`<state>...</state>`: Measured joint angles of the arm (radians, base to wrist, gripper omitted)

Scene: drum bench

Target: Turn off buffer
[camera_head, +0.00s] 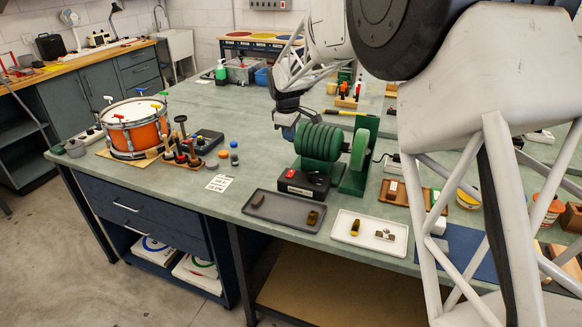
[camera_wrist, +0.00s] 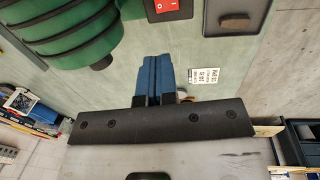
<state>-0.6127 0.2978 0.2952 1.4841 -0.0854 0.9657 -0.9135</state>
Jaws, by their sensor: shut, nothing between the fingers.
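The buffer (camera_head: 320,143) is a green machine with a ribbed green drum and a smaller green wheel on the bench. In the wrist view its ribbed drum (camera_wrist: 70,25) is at the upper left. A black switch box (camera_head: 303,186) stands in front of it. In the wrist view the box's red rocker switch (camera_wrist: 171,8) is cut by the top edge. My gripper (camera_head: 288,134) is left of the drum in the head view. In the wrist view its blue fingers (camera_wrist: 157,56) are together and empty, just below the switch box and apart from the rocker.
A dark grey tray (camera_head: 270,211) with brown bars lies in front of the box, with a white tray (camera_head: 347,239) to its right. A printed card (camera_head: 219,183) lies on the bench.

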